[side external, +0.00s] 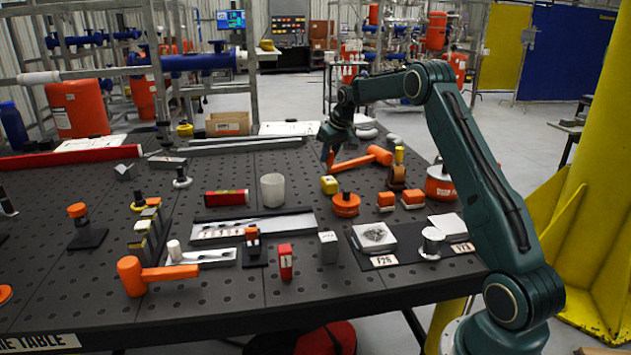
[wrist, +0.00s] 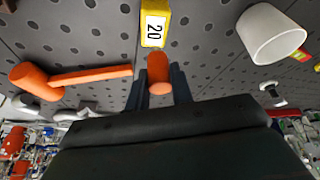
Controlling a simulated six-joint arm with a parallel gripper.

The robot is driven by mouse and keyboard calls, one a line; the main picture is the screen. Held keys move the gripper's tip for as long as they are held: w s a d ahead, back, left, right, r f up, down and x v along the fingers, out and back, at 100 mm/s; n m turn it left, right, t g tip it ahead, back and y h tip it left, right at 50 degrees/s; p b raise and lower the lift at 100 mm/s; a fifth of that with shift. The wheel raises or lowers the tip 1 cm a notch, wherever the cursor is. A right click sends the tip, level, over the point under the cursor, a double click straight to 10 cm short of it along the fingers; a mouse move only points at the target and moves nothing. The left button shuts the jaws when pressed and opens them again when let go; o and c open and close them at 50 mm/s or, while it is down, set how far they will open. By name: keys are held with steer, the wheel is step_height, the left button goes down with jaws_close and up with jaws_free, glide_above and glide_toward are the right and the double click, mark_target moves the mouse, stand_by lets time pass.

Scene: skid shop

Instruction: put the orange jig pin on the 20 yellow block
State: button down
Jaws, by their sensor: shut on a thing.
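My gripper (side external: 331,148) is shut on the orange jig pin (side external: 330,159). In the wrist view the pin (wrist: 159,73) sits between the two dark fingers (wrist: 158,88). The 20 yellow block (side external: 329,185) stands on the dark perforated table, almost straight below the pin in the side view. A small gap seems to separate them. In the wrist view the block (wrist: 154,29) shows its white "20" label just past the pin's far end. Whether the pin is centred over the block I cannot tell.
An orange mallet (side external: 365,159) lies close by, also large at left in the wrist view (wrist: 60,80). A whitish cup (side external: 273,191) stands to the left. An orange round part (side external: 346,204) sits just in front of the block. Bare table lies behind the cup.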

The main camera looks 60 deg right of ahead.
mark_target(330, 164)
steer(key=shift+f, duration=1.65)
steer(key=shift+f, duration=0.15)
steer(key=c, duration=1.2)
jaws_free()
steer(key=v, duration=1.2)
